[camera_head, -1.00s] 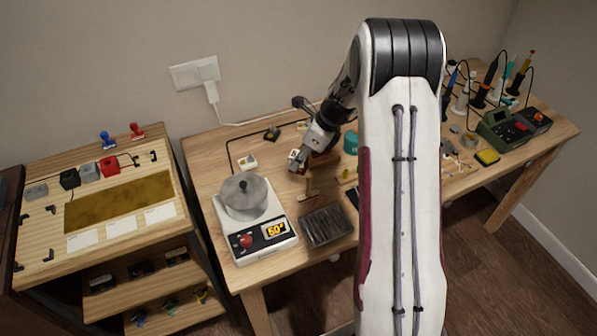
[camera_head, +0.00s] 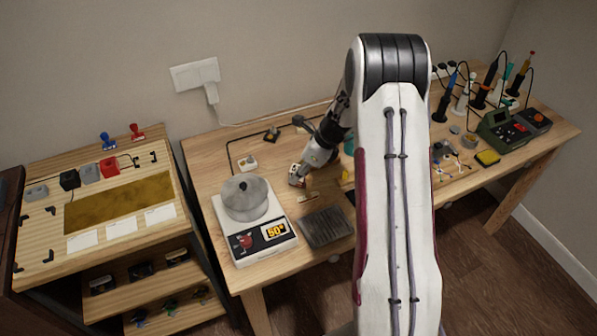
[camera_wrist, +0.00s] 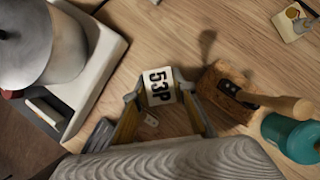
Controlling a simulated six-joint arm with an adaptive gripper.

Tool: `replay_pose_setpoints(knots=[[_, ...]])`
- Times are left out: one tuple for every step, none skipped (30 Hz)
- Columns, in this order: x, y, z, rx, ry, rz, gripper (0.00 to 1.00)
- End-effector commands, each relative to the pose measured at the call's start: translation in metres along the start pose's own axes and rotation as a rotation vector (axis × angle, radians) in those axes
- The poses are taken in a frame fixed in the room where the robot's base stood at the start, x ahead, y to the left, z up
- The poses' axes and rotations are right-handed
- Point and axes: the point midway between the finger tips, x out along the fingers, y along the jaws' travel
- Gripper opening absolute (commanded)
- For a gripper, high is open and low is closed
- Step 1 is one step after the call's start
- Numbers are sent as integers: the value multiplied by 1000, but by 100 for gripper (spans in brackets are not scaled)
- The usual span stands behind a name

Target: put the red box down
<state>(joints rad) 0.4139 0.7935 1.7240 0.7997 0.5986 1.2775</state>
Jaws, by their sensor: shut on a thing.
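My gripper (camera_head: 297,180) is over the workbench, to the right of the scale. In the wrist view its two fingers (camera_wrist: 159,98) are shut on a small block with a white face (camera_wrist: 158,87) marked "53P". No red shows on this block; its other sides are hidden. I cannot tell whether it touches the bench. The only plainly red box (camera_head: 109,167) in view is on the wooden stand at the left, beside grey and black boxes, apart from my gripper.
A scale (camera_head: 262,240) bearing a metal pot (camera_head: 243,198) stands left of my gripper. A wooden block with a handle (camera_wrist: 225,92) and a teal container (camera_wrist: 290,138) are close on the right. A dark ribbed tray (camera_head: 326,227) lies in front. Bare bench shows between them.

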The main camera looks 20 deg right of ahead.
Motion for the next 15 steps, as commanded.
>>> replay_pose_setpoints(knots=[[1,0,0,0,0,-1,0],[2,0,-1,0,0,-1,0],[2,0,-1,0,0,-2,0],[2,0,-1,0,0,-2,0],[2,0,-1,0,0,-2,0],[2,0,-1,0,0,-2,0],[2,0,-1,0,0,-2,0],[2,0,-1,0,0,-1,0],[2,0,-1,0,0,-1,0],[2,0,-1,0,0,-1,0],[2,0,-1,0,0,-1,0],[3,0,-1,0,0,-1,0],[4,0,-2,0,0,-1,0],[4,0,-2,0,0,-1,0],[5,0,-2,0,0,-1,0]])
